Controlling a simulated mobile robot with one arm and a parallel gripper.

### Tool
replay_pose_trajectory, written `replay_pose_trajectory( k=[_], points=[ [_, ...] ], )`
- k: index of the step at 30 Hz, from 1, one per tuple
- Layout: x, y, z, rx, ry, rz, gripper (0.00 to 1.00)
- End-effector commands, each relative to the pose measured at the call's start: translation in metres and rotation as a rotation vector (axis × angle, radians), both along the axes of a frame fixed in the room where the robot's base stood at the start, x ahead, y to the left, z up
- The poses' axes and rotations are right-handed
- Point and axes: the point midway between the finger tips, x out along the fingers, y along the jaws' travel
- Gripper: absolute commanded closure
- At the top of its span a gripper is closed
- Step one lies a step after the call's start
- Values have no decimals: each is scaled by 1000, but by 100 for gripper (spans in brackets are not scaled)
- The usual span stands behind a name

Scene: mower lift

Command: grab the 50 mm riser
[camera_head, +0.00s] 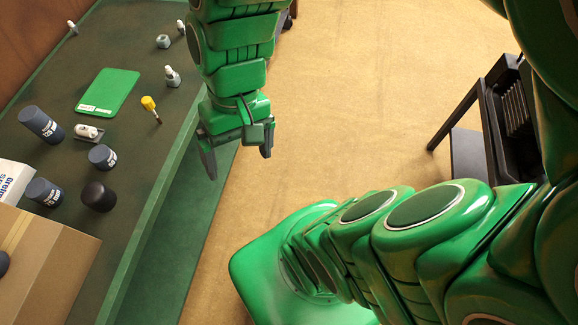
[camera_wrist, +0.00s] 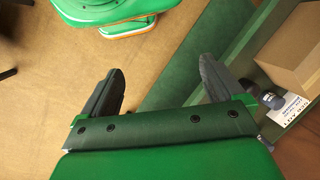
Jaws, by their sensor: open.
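Three dark grey cylindrical risers with white labels stand or lie on the green bench at the left in the head view: a long one (camera_head: 41,124), a short one (camera_head: 102,157) and a middle-sized one (camera_head: 43,192). The labels are too small to read surely; the short one looks most like the 50 mm riser. My gripper (camera_head: 238,160) is open and empty, beyond the bench's right edge and to the right of the risers. In the wrist view my open gripper (camera_wrist: 162,72) points at floor and bench edge. A dark riser (camera_wrist: 272,98) shows there, partly hidden; I cannot tell which.
A black rounded knob (camera_head: 98,196) stands close below the short riser. A cardboard box (camera_head: 45,255) and white printed box (camera_head: 14,180) stand nearby. A green mat (camera_head: 108,91), yellow-handled tool (camera_head: 150,106) and small metal parts lie farther back. Open floor (camera_head: 330,110) lies right.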

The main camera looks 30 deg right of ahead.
Motion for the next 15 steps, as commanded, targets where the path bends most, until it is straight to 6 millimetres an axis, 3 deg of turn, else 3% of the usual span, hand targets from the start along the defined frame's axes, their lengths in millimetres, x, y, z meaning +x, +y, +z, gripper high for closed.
replay_pose_trajectory(
  k=[6, 15],
  points=[
    [30, 73, -1, 234, 33, -54, 5],
    [77, 158, 10, 525, 106, -199, 5]
  ],
)
